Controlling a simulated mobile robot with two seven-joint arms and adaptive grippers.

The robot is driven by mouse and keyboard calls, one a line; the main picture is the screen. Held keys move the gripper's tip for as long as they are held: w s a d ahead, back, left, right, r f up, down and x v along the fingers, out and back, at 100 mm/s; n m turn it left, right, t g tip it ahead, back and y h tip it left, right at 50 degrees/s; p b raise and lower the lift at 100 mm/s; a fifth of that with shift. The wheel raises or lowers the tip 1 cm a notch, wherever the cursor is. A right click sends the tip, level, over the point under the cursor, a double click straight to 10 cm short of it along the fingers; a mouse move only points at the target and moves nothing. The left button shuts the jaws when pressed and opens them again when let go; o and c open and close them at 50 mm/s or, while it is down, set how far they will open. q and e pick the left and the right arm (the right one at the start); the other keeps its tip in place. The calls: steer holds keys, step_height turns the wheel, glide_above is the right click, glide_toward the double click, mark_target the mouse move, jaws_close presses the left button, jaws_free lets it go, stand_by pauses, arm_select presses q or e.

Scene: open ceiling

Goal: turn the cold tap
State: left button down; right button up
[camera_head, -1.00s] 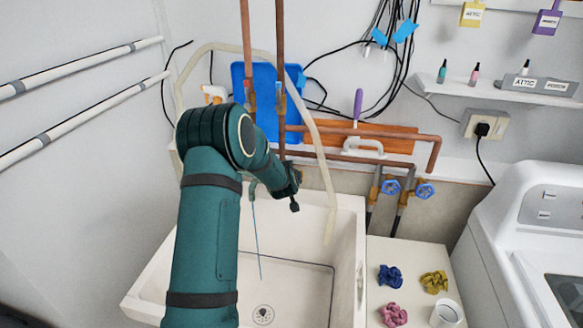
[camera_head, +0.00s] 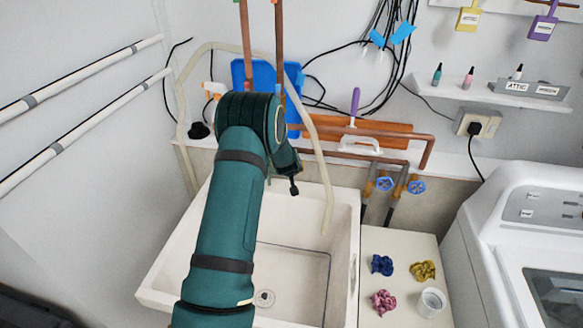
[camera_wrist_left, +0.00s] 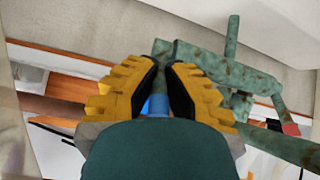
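My left gripper (camera_wrist_left: 160,63) shows in the left wrist view with two yellow ridged fingers and black inner pads. The fingertips are close together, with a narrow gap. A small blue piece (camera_wrist_left: 156,105), perhaps the cold tap's handle, shows between the fingers nearer the palm; whether they press on it is unclear. A weathered green tap body (camera_wrist_left: 215,62) lies just past the fingers, and a red-ended handle (camera_wrist_left: 290,129) is to the right. In the head view my left arm hides most of the tap and my gripper over the white sink (camera_head: 350,225). My right gripper is out of view.
Copper pipes (camera_head: 395,134) and a pale hose (camera_head: 322,165) run behind and beside the sink. Two blue valve wheels (camera_head: 416,187) are on pipes right of the sink. Scrunchies (camera_head: 383,302) and a cup (camera_head: 431,302) sit on a cabinet. A white washer (camera_head: 500,215) stands at right.

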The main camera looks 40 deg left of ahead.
arm_select(q)
steer(key=shift+w+a+r, duration=0.1)
steer(key=shift+r, duration=0.15)
steer(key=c, duration=1)
jaws_free()
steer(key=shift+f, duration=0.15)
steer(key=v, duration=1.2)
